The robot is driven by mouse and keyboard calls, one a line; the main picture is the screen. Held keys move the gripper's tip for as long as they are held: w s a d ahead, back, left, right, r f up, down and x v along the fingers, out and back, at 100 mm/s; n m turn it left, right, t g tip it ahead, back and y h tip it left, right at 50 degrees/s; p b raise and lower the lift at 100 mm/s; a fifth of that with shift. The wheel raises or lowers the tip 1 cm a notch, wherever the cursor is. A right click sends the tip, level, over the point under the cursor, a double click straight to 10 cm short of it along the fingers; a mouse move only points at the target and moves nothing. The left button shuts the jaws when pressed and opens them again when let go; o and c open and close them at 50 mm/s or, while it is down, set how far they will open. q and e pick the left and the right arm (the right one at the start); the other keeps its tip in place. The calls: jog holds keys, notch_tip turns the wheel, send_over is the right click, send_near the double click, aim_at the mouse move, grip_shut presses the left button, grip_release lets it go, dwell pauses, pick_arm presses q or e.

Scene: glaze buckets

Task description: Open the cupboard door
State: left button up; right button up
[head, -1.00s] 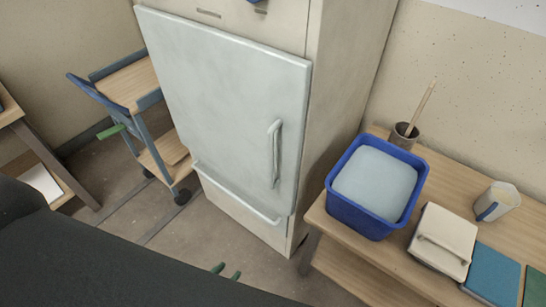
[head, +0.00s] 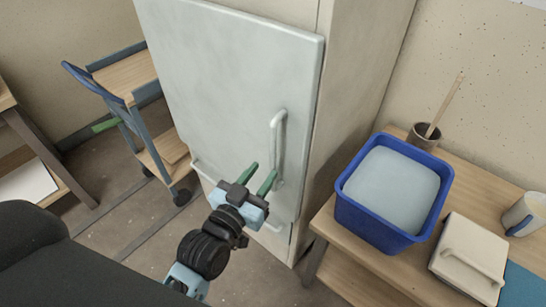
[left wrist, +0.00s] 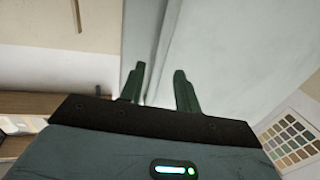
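The cupboard door (head: 225,85) is pale grey-white and looks shut against the tall cupboard body (head: 355,90). Its vertical bar handle (head: 278,140) is on the door's right side. My left gripper (head: 260,178) is in front of the lower end of the handle, with its green fingers pointing up toward it. Whether a finger touches the handle I cannot tell. My right gripper is not in view.
A wooden bench (head: 345,262) at the right carries a blue bucket (head: 375,222), a cup with a stick (head: 424,137), a cream lidded box (head: 470,258) and a white jug (head: 524,212). A trolley (head: 125,75) stands left of the cupboard. Bare floor lies between.

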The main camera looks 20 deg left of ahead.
aim_at(271, 161)
pick_arm(q)
jog(key=shift+w+d, duration=0.25)
jog(key=shift+w, duration=1.25)
jog(key=shift+w+d, duration=0.2)
jog(key=shift+w, duration=1.3)
grip_shut()
